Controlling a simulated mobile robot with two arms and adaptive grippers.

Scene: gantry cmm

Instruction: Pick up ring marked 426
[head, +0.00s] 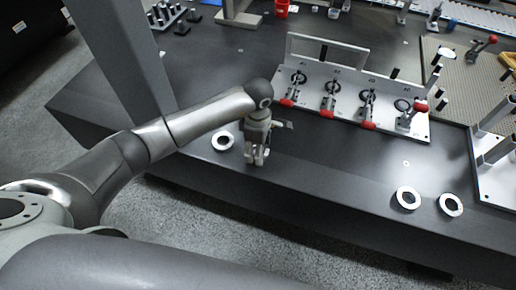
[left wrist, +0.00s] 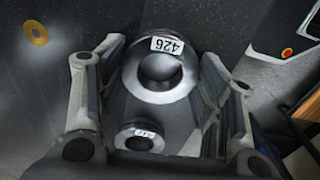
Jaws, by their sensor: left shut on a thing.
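In the head view the gripper points down over the front part of the dark table, and the ring is mostly hidden there. My right gripper is not in view.
A pale ring (head: 222,149) lies just left of the gripper. Two more rings, one (head: 408,206) and another (head: 451,213), lie at the table's front right. A fixture plate with red-handled clamps (head: 340,95) stands behind. A grey column (head: 125,50) rises at left.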

